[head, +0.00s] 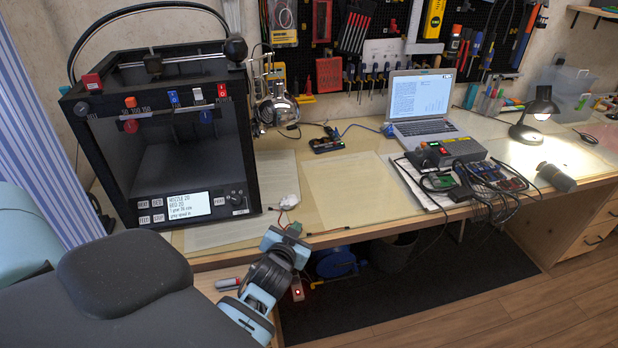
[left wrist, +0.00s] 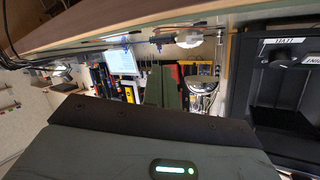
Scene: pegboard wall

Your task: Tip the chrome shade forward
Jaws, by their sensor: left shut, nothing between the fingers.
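The chrome shade (head: 277,106) belongs to a lamp just right of the 3D printer, at the back of the desk near the wall. In the left wrist view the shiny chrome shade (left wrist: 203,88) also shows, beside the dark printer; this view is turned over. My left gripper (head: 292,236) is in front of the desk's front edge, well short of the shade and touching nothing that I can make out. It is shut and empty. My right gripper is not in view.
The black 3D printer (head: 160,130) stands left of the shade. A pale mat (head: 352,190), a laptop (head: 421,104) and wired electronics (head: 470,180) lie to the right. A lit black lamp (head: 541,105) stands far right. The desk's front edge lies between my gripper and the shade.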

